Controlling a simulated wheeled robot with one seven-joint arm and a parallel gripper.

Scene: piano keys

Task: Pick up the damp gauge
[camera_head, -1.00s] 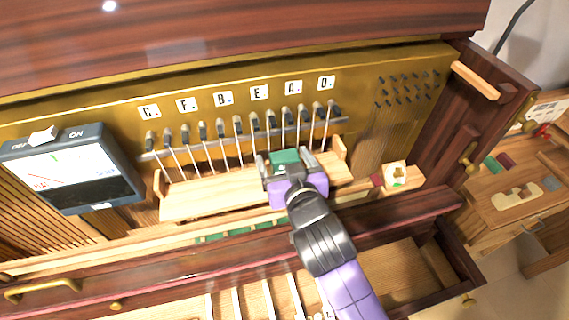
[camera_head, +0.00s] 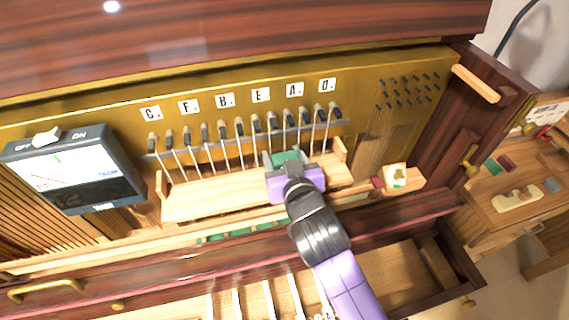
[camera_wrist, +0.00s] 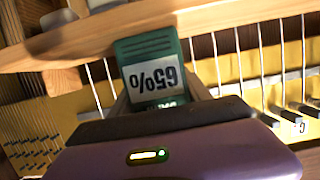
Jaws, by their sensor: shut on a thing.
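The damp gauge is a small green box (camera_wrist: 150,45) with a pale display reading "65%", upside down in the wrist view. In the head view it shows as a green block (camera_head: 287,157) at the right part of the wooden shelf, in front of the hammer rods. My purple gripper (camera_head: 290,163) is shut on it, with the fingers on either side; it also shows in the wrist view (camera_wrist: 157,95). The gauge's lower part is hidden by my gripper. I cannot tell whether it touches the shelf.
The wooden shelf (camera_head: 205,201) has raised end blocks, and thin rods with dark hammers (camera_head: 239,128) stand close behind. A meter (camera_head: 75,168) is at the left. A small pale block (camera_head: 396,174) sits to the right. An open drawer (camera_head: 400,275) lies below.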

